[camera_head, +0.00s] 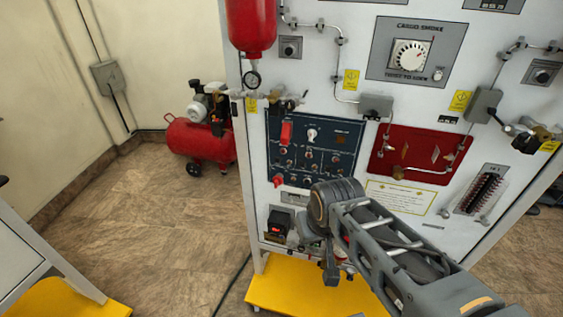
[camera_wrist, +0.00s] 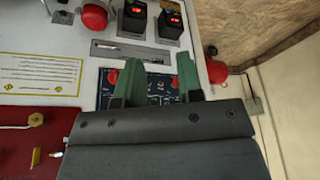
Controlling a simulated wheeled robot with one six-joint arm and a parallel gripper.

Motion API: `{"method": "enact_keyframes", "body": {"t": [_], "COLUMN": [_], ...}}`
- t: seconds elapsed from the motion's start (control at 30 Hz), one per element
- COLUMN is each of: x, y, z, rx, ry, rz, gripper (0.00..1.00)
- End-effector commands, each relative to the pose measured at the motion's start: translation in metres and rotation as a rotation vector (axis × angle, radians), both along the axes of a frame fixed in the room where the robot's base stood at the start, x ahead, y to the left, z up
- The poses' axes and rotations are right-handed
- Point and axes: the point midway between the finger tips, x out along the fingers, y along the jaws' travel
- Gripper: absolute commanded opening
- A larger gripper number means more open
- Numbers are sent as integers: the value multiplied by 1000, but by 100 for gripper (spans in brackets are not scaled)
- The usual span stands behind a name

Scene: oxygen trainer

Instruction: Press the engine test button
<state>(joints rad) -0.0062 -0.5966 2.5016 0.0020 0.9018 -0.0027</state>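A dark blue control panel (camera_head: 325,130) with rows of knobs and switches sits on the white trainer board. It bears a red guarded switch (camera_head: 286,133) and a white knob (camera_head: 311,134). Its labels are too small to read, so I cannot tell which control is the engine test button. In the wrist view the blue panel (camera_wrist: 158,82) shows between and behind the fingers, partly hidden by the gripper body. My gripper (camera_wrist: 160,66) has two green fingers apart with nothing between them. In the head view my arm covers the board below the blue panel.
A red panel (camera_head: 385,163) lies right of the blue one, above a yellow-framed label (camera_head: 401,196). A box with a red display (camera_head: 280,225) sits below. A red compressor (camera_head: 190,139) stands on the floor at left. A yellow base (camera_head: 270,291) is underneath.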

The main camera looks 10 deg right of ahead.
Motion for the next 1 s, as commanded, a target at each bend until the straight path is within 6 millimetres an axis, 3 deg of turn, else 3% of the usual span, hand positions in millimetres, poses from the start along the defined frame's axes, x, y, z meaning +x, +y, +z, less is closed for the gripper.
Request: {"method": "enact_keyframes", "body": {"t": [0.33, 1.0], "x": [0, 0], "y": [0, 0], "z": [0, 0], "rx": [0, 0], "ry": [0, 0], "rz": [0, 0], "gripper": [0, 0]}}
